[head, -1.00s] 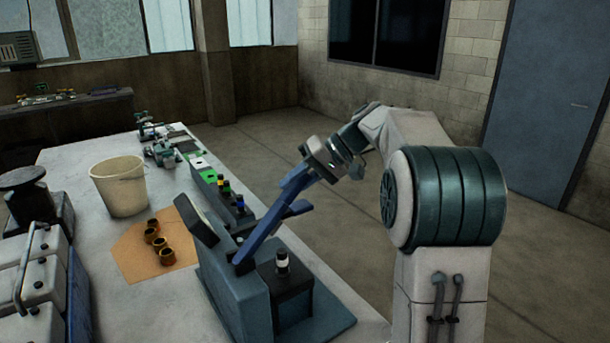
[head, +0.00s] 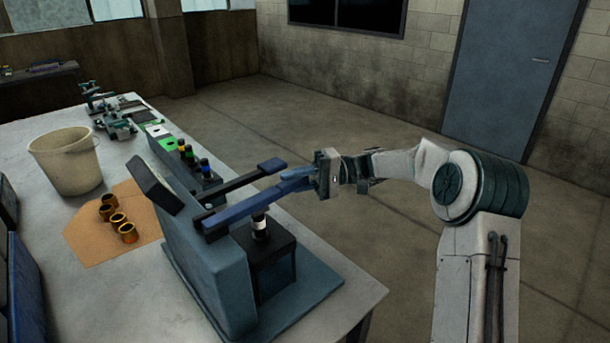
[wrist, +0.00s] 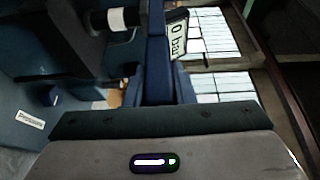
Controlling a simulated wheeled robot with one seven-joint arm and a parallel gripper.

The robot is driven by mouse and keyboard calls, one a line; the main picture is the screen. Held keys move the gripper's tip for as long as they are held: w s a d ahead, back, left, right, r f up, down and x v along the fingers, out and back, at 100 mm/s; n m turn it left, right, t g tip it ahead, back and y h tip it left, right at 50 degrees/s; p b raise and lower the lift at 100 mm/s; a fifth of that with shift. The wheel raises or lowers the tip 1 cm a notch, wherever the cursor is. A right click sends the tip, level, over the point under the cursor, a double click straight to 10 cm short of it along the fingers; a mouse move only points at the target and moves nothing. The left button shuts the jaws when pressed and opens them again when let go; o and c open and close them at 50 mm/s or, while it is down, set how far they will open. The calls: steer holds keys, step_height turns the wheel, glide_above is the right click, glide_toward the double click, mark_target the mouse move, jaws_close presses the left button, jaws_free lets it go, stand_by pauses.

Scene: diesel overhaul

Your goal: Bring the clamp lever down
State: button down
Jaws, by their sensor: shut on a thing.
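The clamp lever (head: 245,206) is a long blue bar on the blue-grey test stand (head: 215,275). It runs from its pivot on the stand out to the right, rising slightly toward its outer end. My gripper (head: 308,181) is shut on that outer end. In the wrist view the lever (wrist: 158,70) runs up the middle from the gripper body. Below the lever, a dark nozzle holder with a white band (head: 259,226) stands upright in a black block (head: 268,262).
A bucket (head: 66,163), several brass cups (head: 118,220) on a brown sheet and a row of coloured-cap bottles (head: 192,162) stand on the bench. Floor right of the bench is clear.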

steer(key=shift+s+f, duration=0.1)
steer(key=shift+f, duration=0.35)
steer(key=c, duration=1.2)
jaws_free()
steer(key=shift+a, duration=0.15)
steer(key=shift+d, duration=0.2)
steer(key=b+v, duration=0.2)
steer(key=v, duration=1.1)
steer(key=shift+w+d+f, duration=0.2)
steer(key=shift+d+f, duration=0.05)
